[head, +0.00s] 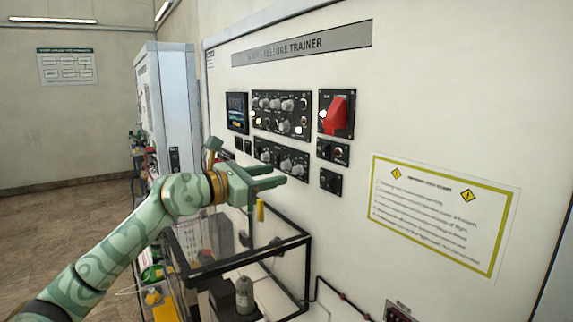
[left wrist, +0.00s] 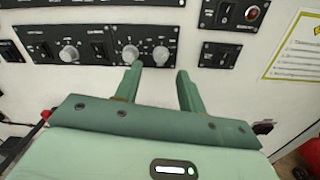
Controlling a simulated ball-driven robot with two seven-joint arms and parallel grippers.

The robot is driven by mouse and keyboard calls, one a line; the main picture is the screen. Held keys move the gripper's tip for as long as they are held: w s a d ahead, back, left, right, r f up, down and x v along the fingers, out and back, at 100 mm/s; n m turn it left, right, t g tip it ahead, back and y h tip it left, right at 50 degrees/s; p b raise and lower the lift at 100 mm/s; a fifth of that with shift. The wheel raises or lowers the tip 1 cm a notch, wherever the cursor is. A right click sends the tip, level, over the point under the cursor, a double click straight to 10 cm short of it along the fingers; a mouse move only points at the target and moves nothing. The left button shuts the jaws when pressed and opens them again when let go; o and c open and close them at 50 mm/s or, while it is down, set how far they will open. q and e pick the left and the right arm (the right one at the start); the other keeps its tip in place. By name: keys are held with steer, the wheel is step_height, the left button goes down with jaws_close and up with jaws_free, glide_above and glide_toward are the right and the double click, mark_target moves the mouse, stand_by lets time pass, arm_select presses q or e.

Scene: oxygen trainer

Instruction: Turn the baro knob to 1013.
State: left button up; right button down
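The lower knob panel (head: 282,159) is on the white trainer wall, and its grey knobs show larger in the left wrist view. One knob (left wrist: 68,53) is at the left, and a pair, a left knob (left wrist: 131,53) and a right knob (left wrist: 160,54), is at the right. The labels are too small to read, so I cannot tell which is the baro knob or its setting. My left gripper (head: 279,174) is in front of this panel, also in the left wrist view (left wrist: 158,70). Its fingers are apart with nothing between them. The left fingertip appears just below the left knob of the pair; contact is unclear. My right gripper is out of view.
Above is another knob panel (head: 281,115), with a screen (head: 237,113) left and a red guarded lever (head: 337,114) right. Small switch panels (head: 333,151) sit to the right. A black-framed clear case (head: 308,240) stands below my gripper. A notice (head: 440,214) hangs right.

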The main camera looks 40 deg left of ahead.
mark_target(294, 171)
arm_select(q)
steer(key=x, duration=0.1)
steer(key=p+x, duration=0.1)
steer(key=x, duration=0.1)
steer(key=shift+w+d+r, duration=0.15)
steer(key=shift+w+r, duration=0.1)
steer(key=shift+w, duration=0.15)
steer(key=shift+w+d+f+p, duration=0.2)
steer(key=shift+w+p, duration=0.2)
steer(key=shift+w, duration=0.2)
jaws_close()
